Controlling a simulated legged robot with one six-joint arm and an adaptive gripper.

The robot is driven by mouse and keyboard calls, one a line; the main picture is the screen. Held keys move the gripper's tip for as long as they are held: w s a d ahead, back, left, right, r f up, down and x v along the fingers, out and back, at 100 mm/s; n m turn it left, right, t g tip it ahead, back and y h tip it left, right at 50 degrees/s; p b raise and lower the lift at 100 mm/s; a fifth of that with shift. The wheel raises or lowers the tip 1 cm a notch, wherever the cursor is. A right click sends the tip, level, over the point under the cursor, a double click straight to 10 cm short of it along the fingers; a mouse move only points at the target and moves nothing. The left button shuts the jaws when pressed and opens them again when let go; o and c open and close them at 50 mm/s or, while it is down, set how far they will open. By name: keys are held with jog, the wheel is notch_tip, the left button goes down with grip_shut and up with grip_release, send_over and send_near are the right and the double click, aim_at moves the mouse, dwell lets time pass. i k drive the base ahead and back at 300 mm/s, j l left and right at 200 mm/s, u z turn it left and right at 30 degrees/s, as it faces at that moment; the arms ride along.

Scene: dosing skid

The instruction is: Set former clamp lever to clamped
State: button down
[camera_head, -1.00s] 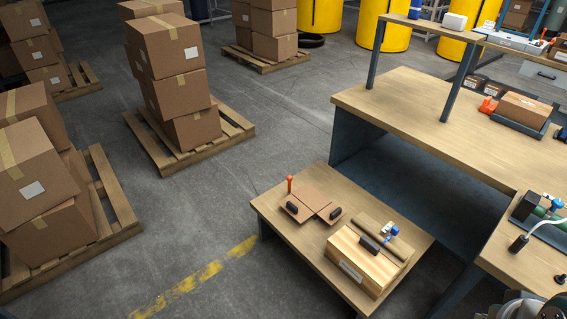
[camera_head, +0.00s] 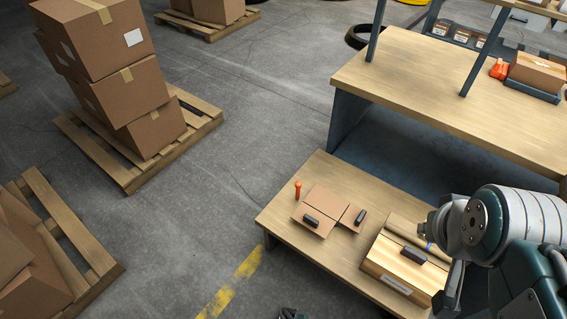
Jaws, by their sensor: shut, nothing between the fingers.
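The former clamp lever appears to be the small upright orange-red handle (camera_head: 298,188) at the left back part of the low wooden table (camera_head: 340,262). It stands beside a brown folded-board former (camera_head: 325,206) with dark blocks on it. The lever's pivot and any position marks are too small to read. My arm comes in from the right.
A wooden box (camera_head: 402,268) with a dark handle stands on the low table, partly behind my arm. A taller workbench (camera_head: 430,95) rises behind, holding a box in a tray (camera_head: 533,92). Pallets (camera_head: 125,180) of cartons stand left. Floor between is clear.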

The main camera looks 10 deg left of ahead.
aim_at(298, 184)
jog(key=i+j, duration=0.15)
jog(key=j, duration=0.2)
jog(key=i+j, duration=0.15)
jog(key=j, duration=0.25)
jog(key=i+j, duration=0.15)
jog(key=j, duration=0.2)
jog(key=i+j, duration=0.2)
jog(key=j, duration=0.15)
jog(key=i+j, duration=0.15)
jog(key=j, duration=0.25)
